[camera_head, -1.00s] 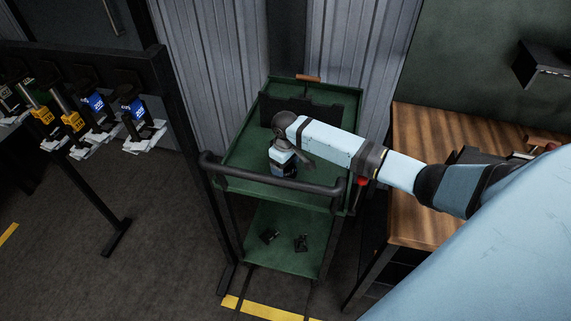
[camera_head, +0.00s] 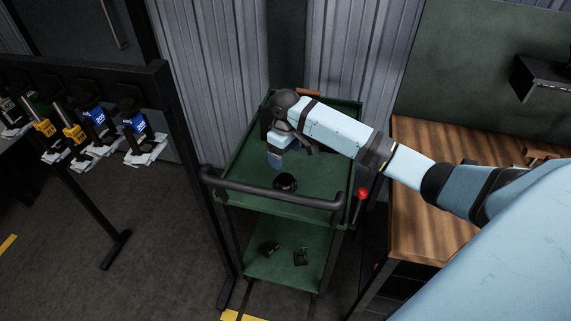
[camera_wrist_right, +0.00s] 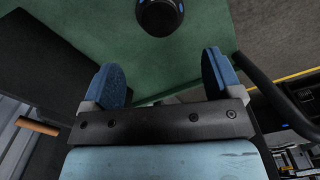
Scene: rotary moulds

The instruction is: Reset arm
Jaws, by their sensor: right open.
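My right arm reaches in from the right over the green cart (camera_head: 243,165). My right gripper (camera_wrist_right: 163,82) is open, with two blue finger pads apart and nothing between them. In the head view the right gripper (camera_head: 277,160) is over the cart's top tray, its fingertips hidden. A black round part (camera_head: 286,182) lies on the tray near the front handle. It also shows in the right wrist view (camera_wrist_right: 160,14), beyond the fingertips and apart from them. My left gripper is not in view.
A black handle bar (camera_head: 275,197) runs along the cart's front. Small black parts (camera_head: 302,256) lie on the lower shelf. A wooden workbench (camera_head: 440,145) stands at the right. A black rack (camera_head: 85,75) with labelled tools is at the left. A dark block (camera_wrist_right: 40,65) stands on the tray.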

